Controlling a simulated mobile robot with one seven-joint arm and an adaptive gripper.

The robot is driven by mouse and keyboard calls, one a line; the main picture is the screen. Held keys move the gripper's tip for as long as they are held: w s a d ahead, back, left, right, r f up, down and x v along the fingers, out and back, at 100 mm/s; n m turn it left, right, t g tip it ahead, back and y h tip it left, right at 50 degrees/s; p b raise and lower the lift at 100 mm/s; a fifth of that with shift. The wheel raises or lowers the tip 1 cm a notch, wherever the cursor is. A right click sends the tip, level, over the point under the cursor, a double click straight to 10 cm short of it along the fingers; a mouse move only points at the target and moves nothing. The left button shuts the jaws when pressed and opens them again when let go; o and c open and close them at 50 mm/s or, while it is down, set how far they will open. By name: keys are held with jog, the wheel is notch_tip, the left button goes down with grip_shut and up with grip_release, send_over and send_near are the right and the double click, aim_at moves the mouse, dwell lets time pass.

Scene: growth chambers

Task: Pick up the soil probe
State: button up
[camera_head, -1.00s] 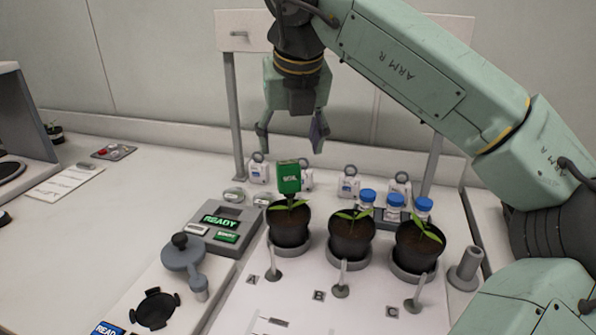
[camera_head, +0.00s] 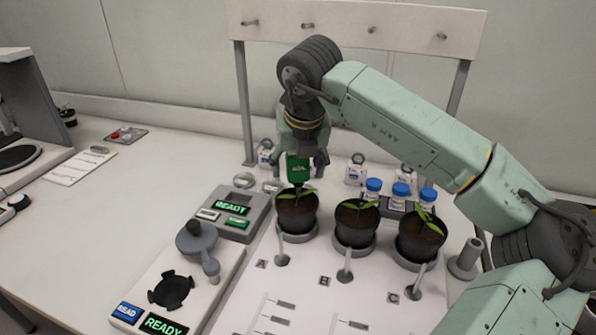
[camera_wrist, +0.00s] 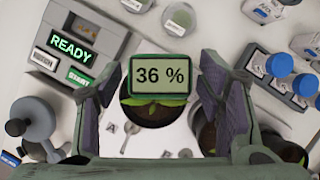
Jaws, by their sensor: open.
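The soil probe (camera_head: 298,169) is a green block standing upright in the leftmost pot (camera_head: 297,214), at the spot marked A. In the wrist view the probe's display (camera_wrist: 162,76) reads 36 %, with the pot's seedling (camera_wrist: 152,104) just below it. My gripper (camera_head: 302,158) is lowered around the top of the probe. In the wrist view my gripper (camera_wrist: 162,100) is open, one finger on each side of the probe, with visible gaps. The probe's lower part is hidden in the head view by the seedling and pot.
Two more potted seedlings (camera_head: 355,224) (camera_head: 421,236) stand to the right. Blue-capped bottles (camera_head: 401,197) stand in a rack behind them. A grey device reading READY (camera_head: 236,209) is left of the pots. A upright frame (camera_head: 245,100) rises behind.

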jog(key=c, duration=1.4)
jog(key=shift+r, duration=0.15)
